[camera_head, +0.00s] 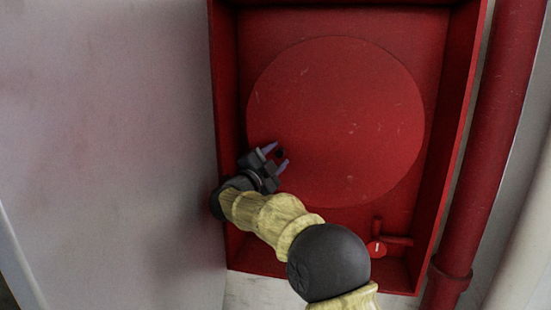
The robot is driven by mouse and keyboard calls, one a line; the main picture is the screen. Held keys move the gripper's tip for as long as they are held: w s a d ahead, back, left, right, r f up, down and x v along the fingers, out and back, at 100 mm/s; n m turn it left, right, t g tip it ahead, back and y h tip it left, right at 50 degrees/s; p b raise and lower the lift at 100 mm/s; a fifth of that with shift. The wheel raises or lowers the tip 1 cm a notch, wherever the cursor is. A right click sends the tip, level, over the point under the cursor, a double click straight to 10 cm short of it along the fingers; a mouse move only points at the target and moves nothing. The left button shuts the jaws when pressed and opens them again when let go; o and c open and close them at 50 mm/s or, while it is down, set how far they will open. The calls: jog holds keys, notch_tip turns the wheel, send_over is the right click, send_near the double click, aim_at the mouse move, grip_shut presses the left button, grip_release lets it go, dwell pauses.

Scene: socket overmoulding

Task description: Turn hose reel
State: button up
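The hose reel (345,110) is a large round red disc with scuffed paint, set in a red open cabinet (465,130). My gripper (275,157) is in front of the lower left part of the disc, near its edge. Its two purple-tipped fingers are spread apart. A small dark round thing, perhaps a knob on the reel, shows between or just behind the fingertips. I cannot tell whether the fingers touch it.
A thick red pipe (490,130) runs down along the right side. A pale wall or panel (110,140) stands to the left. The disc's upper and right parts are clear.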

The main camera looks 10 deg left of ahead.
aim_at(283, 114)
notch_tip(283, 114, up, 9)
jog(key=shift+r+p, duration=0.15)
jog(key=shift+p, duration=0.3)
jog(key=shift+r, duration=0.3)
